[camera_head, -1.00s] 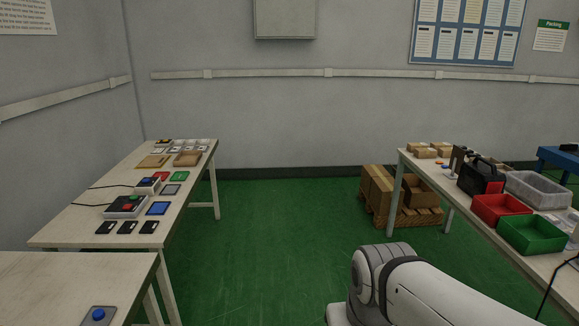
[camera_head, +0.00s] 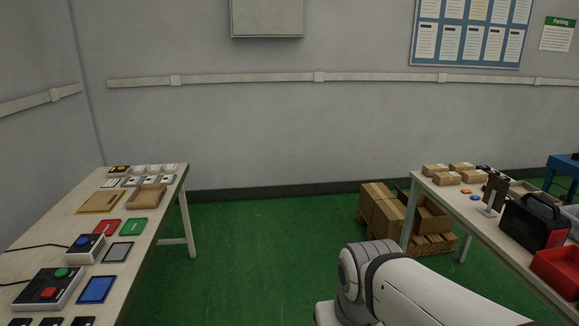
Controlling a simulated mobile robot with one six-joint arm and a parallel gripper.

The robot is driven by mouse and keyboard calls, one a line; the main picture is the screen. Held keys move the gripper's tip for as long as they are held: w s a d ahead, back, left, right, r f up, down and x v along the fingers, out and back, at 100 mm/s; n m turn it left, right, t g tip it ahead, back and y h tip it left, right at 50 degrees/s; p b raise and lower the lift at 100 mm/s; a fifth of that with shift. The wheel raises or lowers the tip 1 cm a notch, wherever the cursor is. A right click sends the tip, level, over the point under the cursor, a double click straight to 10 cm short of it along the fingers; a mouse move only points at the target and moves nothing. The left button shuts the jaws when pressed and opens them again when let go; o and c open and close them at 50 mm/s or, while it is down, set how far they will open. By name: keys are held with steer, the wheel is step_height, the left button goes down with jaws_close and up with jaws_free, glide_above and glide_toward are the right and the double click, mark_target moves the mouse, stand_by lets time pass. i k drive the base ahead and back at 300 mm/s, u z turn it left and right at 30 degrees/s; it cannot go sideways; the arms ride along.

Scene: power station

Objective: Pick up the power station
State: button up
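A black boxy device with red sides and a carry handle, which looks like the power station (camera_head: 534,224), stands upright on the right-hand table (camera_head: 478,222). It is near the right edge of the picture, just behind a red bin. A white link of my arm shows at the bottom centre-right. My gripper is out of view, so its opening and its distance to the power station do not show.
A red bin (camera_head: 556,270) stands in front of the power station, and small cardboard boxes (camera_head: 448,178) sit farther back. Cartons on a pallet (camera_head: 384,214) stand on the floor beyond. The left table (camera_head: 146,222) holds button boxes and pads. Green floor between the tables is clear.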

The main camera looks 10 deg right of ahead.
mark_target(537, 223)
steer(key=z, duration=0.3)
steer(key=i, duration=1.6)
steer(key=z, duration=1.1)
steer(key=i, duration=1.1)
steer(key=z, duration=1.3)
steer(key=i, duration=0.8)
steer(key=z, duration=0.35)
